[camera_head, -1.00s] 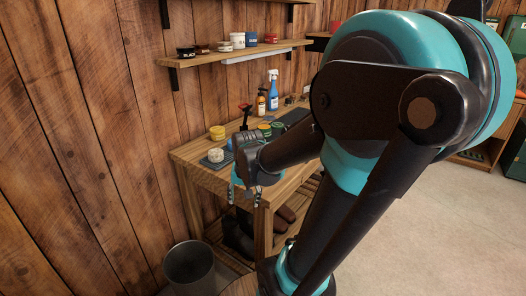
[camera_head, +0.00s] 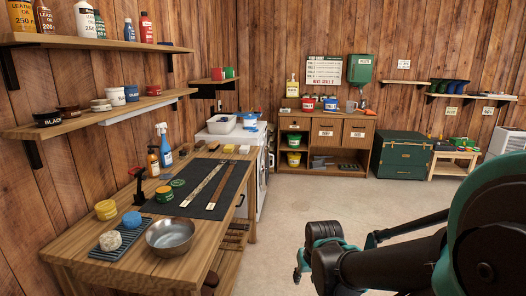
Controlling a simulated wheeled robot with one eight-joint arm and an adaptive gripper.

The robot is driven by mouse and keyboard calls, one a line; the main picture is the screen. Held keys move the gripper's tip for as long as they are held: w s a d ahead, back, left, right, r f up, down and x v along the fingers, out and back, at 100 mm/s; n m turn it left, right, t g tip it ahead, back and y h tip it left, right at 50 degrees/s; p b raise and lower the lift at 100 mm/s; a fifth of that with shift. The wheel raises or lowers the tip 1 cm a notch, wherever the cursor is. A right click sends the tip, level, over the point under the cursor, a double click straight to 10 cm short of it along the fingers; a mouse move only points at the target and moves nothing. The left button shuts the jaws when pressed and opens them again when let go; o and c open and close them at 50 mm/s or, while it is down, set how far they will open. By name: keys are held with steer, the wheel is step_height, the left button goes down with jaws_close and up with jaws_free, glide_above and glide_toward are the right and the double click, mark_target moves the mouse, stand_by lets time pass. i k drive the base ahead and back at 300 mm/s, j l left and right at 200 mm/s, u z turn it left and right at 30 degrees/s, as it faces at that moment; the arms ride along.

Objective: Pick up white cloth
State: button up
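I cannot single out a white cloth for sure. A small pale block (camera_head: 244,149), possibly a folded cloth, lies at the far end of the wooden workbench (camera_head: 75,243), next to a yellowish block (camera_head: 229,148). A round off-white lump, perhaps a sponge (camera_head: 111,241), sits on a dark slatted rack at the bench's near left. My gripper (camera_head: 299,272) hangs low over the open floor, right of the bench and apart from everything on it. Its fingers are small and partly hidden by my wrist, so their opening is unclear.
A metal bowl (camera_head: 171,236) stands at the bench's front edge. A dark mat (camera_head: 210,190) holds two straps. A white washer-like unit (camera_head: 258,165) stands past the bench. Floor (camera_head: 330,205) is clear to the right.

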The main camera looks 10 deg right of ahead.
mark_target(244, 150)
steer(key=i+z, duration=0.45)
steer(key=i, duration=0.95)
steer(key=i+u, duration=0.2)
steer(key=i, duration=0.25)
steer(key=i+l+u, duration=0.25)
steer(key=i, duration=0.15)
steer(key=i+l+u, duration=0.2)
steer(key=i, duration=0.25)
